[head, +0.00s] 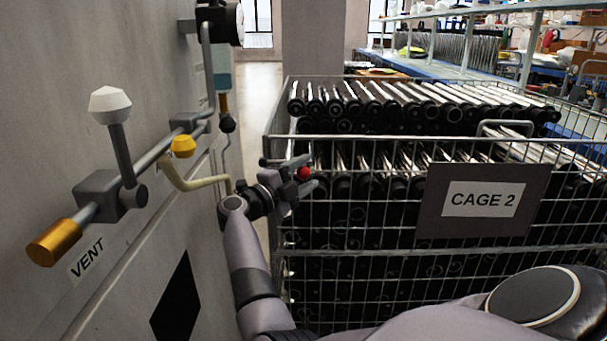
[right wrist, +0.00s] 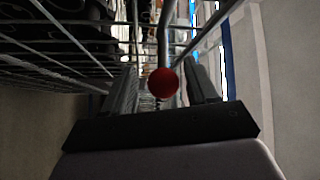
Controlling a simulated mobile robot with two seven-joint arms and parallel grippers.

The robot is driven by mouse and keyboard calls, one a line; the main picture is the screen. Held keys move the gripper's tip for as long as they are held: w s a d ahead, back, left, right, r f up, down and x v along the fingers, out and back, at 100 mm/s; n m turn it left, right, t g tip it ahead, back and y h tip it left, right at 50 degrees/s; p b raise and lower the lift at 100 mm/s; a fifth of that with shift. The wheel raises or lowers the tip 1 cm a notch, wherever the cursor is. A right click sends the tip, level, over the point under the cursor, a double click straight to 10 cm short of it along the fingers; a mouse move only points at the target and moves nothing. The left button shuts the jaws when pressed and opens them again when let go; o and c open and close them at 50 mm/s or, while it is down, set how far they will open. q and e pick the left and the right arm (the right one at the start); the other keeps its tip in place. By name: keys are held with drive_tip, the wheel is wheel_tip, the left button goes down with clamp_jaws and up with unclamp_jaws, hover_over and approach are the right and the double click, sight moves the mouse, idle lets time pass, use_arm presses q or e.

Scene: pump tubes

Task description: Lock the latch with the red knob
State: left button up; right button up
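The red knob (head: 303,173) is a small ball near the left front corner of the cage marked CAGE 2. My right gripper (head: 309,174) is around it, one finger on each side. In the right wrist view the red knob (right wrist: 163,82) sits between the two fingers of my right gripper (right wrist: 161,78), with a visible gap on both sides. The gripper is open and holds nothing. A thin metal bar (right wrist: 164,35) shows beyond the knob; how it joins the latch is hard to tell. My left gripper is not in view.
The wire cage (head: 370,251) is full of metal tubes with black ends. A wall panel on the left carries a pipe with a white knob (head: 110,104), a yellow knob (head: 183,146) and a brass end (head: 53,243). A narrow gap separates panel and cage.

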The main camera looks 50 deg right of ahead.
drive_tip(key=shift+w+a+f, duration=0.1)
drive_tip(key=shift+a+f, duration=0.05)
drive_tip(key=shift+a, duration=1.05)
drive_tip(key=shift+w+a+f, duration=0.1)
drive_tip(key=shift+w+a, duration=0.05)
drive_tip(key=shift+a, duration=1)
drive_tip(key=shift+w+a+f, duration=0.1)
drive_tip(key=shift+a+f, duration=0.05)
drive_tip(key=shift+a, duration=1.05)
drive_tip(key=shift+s, duration=0.15)
